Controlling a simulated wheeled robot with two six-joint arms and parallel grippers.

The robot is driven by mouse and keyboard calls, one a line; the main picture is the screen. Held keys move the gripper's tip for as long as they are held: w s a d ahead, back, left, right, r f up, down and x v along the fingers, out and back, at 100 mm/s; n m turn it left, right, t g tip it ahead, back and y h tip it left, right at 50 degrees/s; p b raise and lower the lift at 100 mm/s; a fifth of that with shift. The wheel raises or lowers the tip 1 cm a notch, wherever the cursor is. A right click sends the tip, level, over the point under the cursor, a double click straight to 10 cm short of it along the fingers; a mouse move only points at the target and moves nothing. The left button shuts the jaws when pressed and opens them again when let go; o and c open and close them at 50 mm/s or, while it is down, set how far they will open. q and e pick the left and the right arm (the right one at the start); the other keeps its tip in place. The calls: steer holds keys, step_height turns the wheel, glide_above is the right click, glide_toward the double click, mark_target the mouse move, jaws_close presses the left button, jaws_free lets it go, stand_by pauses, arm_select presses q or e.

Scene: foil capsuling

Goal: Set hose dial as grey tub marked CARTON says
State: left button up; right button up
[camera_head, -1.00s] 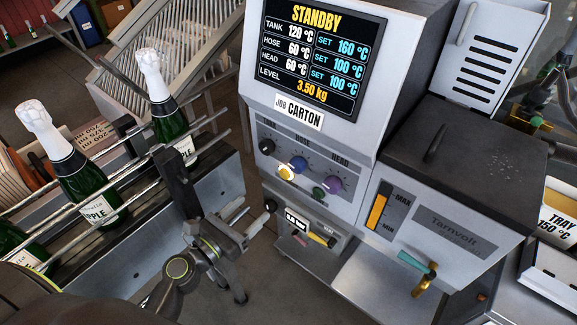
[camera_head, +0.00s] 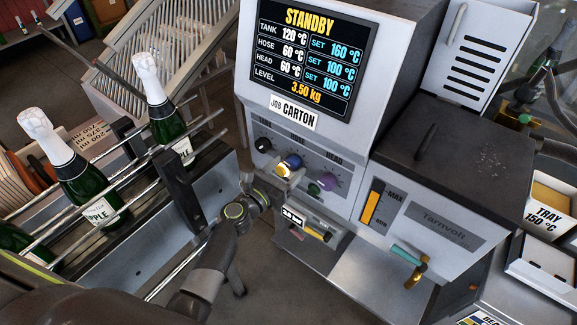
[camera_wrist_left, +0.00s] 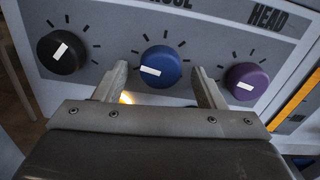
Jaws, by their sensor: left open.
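The blue hose dial (camera_head: 293,161) is the middle of three dials on the grey machine front. In the left wrist view the blue dial (camera_wrist_left: 161,67) has a white mark pointing left and slightly up. My left gripper (camera_head: 287,168) is at the panel, open, its fingertips (camera_wrist_left: 160,72) either side of the blue dial; contact cannot be told. The screen (camera_head: 308,55) reads STANDBY, hose 60 °C, set 100 °C. A plate (camera_head: 294,112) below reads JOB CARTON. I see no grey tub with a readable CARTON label.
The black dial (camera_wrist_left: 62,52) and purple dial (camera_wrist_left: 247,82) flank the blue one closely. A tub (camera_head: 549,207) at right reads TRAY 150 °C. Foil-topped bottles (camera_head: 88,190) stand in a railed conveyor at left. A teal-handled tap (camera_head: 408,257) sticks out low on the machine.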

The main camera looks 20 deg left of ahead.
arm_select(q)
steer(key=shift+w+d, duration=0.2)
steer(key=shift+w, duration=0.3)
steer(key=c, duration=1)
